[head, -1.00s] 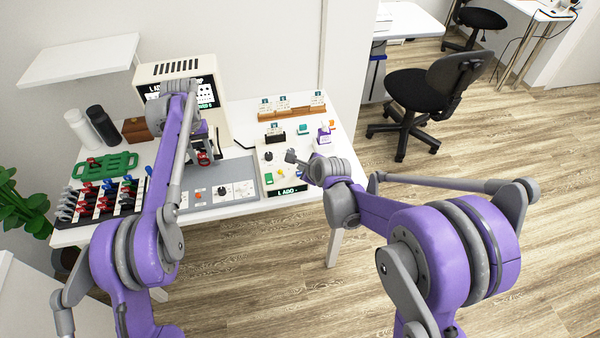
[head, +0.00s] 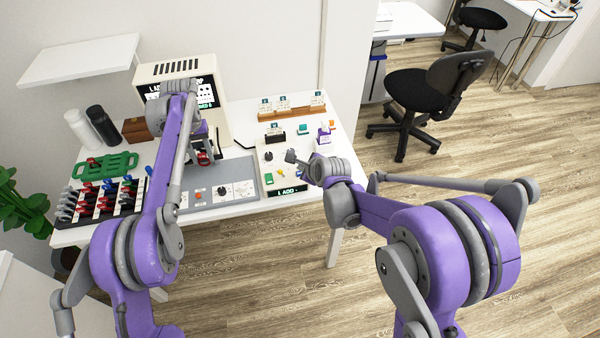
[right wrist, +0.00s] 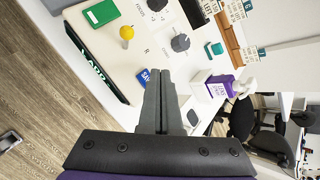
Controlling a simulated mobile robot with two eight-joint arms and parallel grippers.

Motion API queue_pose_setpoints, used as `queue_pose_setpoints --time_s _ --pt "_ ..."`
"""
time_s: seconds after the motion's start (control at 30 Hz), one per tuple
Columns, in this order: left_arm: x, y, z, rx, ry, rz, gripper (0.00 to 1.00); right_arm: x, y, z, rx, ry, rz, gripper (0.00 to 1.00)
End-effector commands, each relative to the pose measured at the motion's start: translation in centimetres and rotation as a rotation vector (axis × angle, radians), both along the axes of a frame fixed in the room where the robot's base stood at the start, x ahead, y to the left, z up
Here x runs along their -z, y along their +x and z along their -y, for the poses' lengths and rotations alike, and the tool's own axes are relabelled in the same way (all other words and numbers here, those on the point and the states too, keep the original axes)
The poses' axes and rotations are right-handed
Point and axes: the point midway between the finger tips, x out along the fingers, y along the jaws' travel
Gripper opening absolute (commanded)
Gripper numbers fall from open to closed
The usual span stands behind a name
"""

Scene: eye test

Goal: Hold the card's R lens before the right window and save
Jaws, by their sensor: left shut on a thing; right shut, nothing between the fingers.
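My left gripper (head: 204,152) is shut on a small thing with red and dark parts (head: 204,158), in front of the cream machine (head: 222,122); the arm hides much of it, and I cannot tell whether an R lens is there. The machine's dark screen (head: 207,92) is partly behind the arm, and its windows are hidden. My right gripper (head: 291,156) is shut and empty above the white control panel (head: 262,160). In the right wrist view its fingertips (right wrist: 165,72) are beside a blue button (right wrist: 143,78) lettered "SAV", apparently apart from it.
The panel carries a yellow knob (right wrist: 127,32), a green button (right wrist: 101,13) and dark knobs (right wrist: 180,43). A purple-labelled bottle (head: 324,138) and a teal block (head: 303,130) stand behind it. A wooden card rack (head: 291,112) is at the back. A lens tray (head: 100,205) and green frame (head: 105,165) lie left.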

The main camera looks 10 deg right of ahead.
Motion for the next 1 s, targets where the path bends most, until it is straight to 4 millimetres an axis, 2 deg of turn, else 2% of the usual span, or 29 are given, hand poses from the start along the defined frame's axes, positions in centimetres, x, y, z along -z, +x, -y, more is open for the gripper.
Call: queue_pose_setpoints --time_s 1.0 --pt "0.0 0.0 0.0 0.000 0.000 0.000 0.00 1.0 0.0 0.0 0.000 0.000 0.000 0.00"
